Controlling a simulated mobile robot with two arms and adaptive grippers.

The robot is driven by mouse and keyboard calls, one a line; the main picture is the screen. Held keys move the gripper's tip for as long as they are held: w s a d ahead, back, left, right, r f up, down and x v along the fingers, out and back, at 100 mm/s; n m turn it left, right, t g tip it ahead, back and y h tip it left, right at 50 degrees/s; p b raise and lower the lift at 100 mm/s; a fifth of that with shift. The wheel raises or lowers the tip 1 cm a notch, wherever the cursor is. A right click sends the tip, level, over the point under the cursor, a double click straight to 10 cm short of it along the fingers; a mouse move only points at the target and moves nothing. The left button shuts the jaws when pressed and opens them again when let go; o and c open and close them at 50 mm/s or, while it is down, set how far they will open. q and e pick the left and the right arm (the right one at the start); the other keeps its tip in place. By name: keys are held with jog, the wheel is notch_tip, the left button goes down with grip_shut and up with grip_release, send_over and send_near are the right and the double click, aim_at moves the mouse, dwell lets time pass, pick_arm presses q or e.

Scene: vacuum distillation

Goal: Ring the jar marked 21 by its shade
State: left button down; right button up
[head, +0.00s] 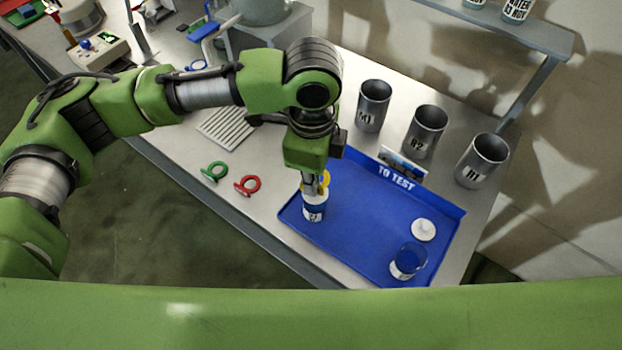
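A small jar (313,212) with a white top and a dark-marked white label stands at the left end of the blue tray (350,215). Its number is too small to read surely. My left gripper (313,186) points down right over this jar. A yellow ring (326,181) shows at its fingertips, and the fingers look closed on it. The fingers partly hide the ring, so I cannot tell whether it touches the jar. A green ring (214,171) and a red ring (248,185) lie on the bench left of the tray. My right gripper is not in view.
A blue jar (408,261) and a white lid (423,230) are at the tray's right end. Three marked metal cups (374,105) (426,131) (482,160) stand behind the tray. A ribbed white rack (226,128) lies behind the rings.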

pick_arm(q)
jog(key=shift+f+b, duration=0.45)
jog(key=shift+f, duration=0.1)
jog(key=shift+f+b, duration=0.55)
jog(key=shift+b, duration=0.15)
jog(key=shift+f, duration=1.4)
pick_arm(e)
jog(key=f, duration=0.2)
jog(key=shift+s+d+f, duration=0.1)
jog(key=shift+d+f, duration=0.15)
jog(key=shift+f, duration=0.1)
